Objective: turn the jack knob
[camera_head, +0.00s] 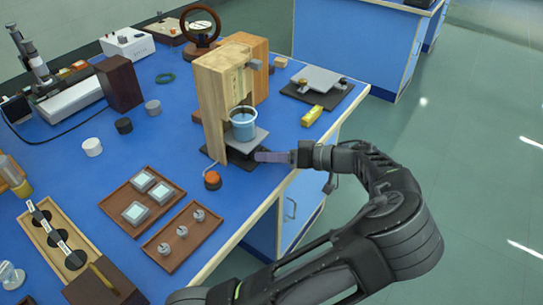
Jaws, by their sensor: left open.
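A lab jack with a grey top plate (262,137) and a dark base stands at the front of a wooden housing on the blue bench. A glass beaker of blue liquid (243,124) sits on the plate. My left gripper (262,157) is at the jack's right front side, level with the part below the plate, its fingers pointing left. It is open. I cannot tell whether the fingers touch the jack. The jack knob cannot be made out; the fingers may hide it. My right gripper is not in view.
The wooden housing (211,100) rises close behind the beaker. An orange-topped button (212,180) stands at the left. A yellow block (311,116) and a grey plate on a black base (319,78) lie behind. Brown trays (160,245) occupy the front. The bench edge is under my arm.

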